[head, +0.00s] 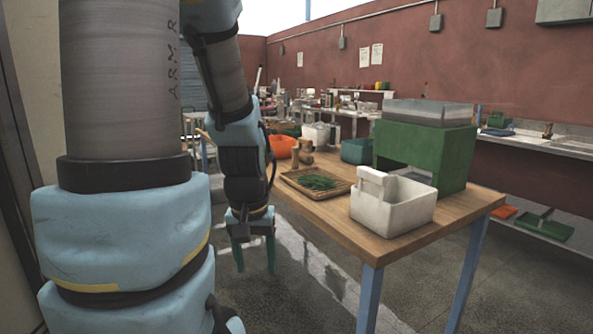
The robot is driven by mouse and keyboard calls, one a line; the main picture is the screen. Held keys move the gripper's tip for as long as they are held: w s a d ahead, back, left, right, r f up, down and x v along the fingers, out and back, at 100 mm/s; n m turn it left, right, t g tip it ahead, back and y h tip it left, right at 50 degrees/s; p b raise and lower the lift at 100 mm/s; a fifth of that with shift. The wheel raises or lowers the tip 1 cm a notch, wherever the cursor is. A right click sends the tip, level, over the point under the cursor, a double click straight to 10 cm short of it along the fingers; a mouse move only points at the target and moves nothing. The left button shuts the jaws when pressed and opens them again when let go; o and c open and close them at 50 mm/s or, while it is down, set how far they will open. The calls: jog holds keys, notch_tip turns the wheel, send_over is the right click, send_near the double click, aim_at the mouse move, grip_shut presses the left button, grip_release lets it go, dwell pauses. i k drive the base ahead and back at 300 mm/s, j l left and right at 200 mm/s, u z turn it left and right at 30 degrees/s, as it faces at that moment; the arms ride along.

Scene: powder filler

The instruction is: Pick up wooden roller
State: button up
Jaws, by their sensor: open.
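A small brown wooden piece (306,156) stands on the wooden table (400,250), behind a woven tray. It looks like the wooden roller, but it is too small to be sure of its shape. My gripper (254,270) hangs pointing down in front of the table's left edge, over the floor. Its two green fingers are apart with nothing between them. It is well clear of the wooden piece, nearer to me and lower in the picture.
A woven tray (343,187) with green strands lies mid-table. A white box (412,222) stands at the near corner, beside a green stand (448,155) with a clear-walled top. An orange bowl (283,146) and a teal bin (356,151) are farther back. Floor left of the table is clear.

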aim_at(304, 158)
jog(key=i+j, duration=0.3)
jog(key=i, duration=0.3)
jog(key=i+j+z, duration=0.15)
jog(key=i, duration=0.45)
jog(key=i+j, duration=0.45)
jog(key=i, duration=0.15)
jog(key=i+j+z, duration=0.15)
jog(key=i+j, duration=0.2)
jog(key=i, duration=0.25)
jog(key=i+j, duration=0.15)
jog(key=i, duration=0.4)
